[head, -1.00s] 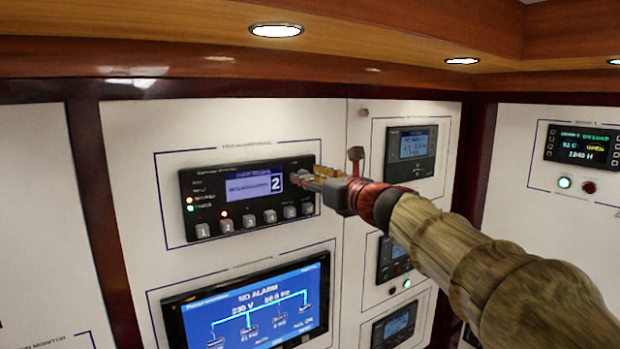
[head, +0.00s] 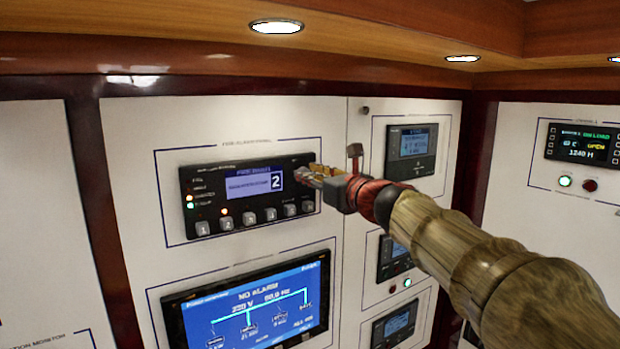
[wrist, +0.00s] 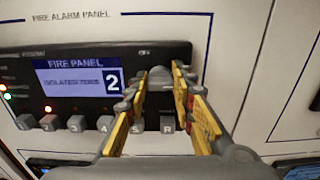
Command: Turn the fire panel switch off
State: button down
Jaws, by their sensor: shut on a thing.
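The fire panel (head: 245,195) is a black unit under the "FIRE ALARM PANEL" label, and it also shows in the wrist view (wrist: 35,60). Its lit screen (head: 250,186) reads "FIRE PANEL" with a large 2. A small rounded grey switch knob (wrist: 160,75) stands at the panel's right part, between my fingertips in the wrist view. My gripper (head: 309,176) reaches in from the right, and its yellow-padded fingers (wrist: 158,90) are closed around the knob. The fingers partly hide the knob, and its exact turn angle cannot be told.
A row of numbered grey buttons (head: 250,219) lies along the panel's lower edge, close below my fingers. A large blue display (head: 250,306) sits below. Smaller units (head: 411,151) are on the right.

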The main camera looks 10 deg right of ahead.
jog(key=shift+a+f+n+b, duration=0.1)
jog(key=shift+f+n+b, duration=0.05)
jog(key=shift+n+b, duration=4.15)
jog(key=shift+a+f+n+b, duration=0.1)
jog(key=shift+f+n+b, duration=0.05)
jog(key=shift+n+b, duration=4.15)
jog(key=shift+n, duration=0.3)
jog(key=c, duration=1.5)
grip_release()
jog(key=shift+s+r, duration=0.1)
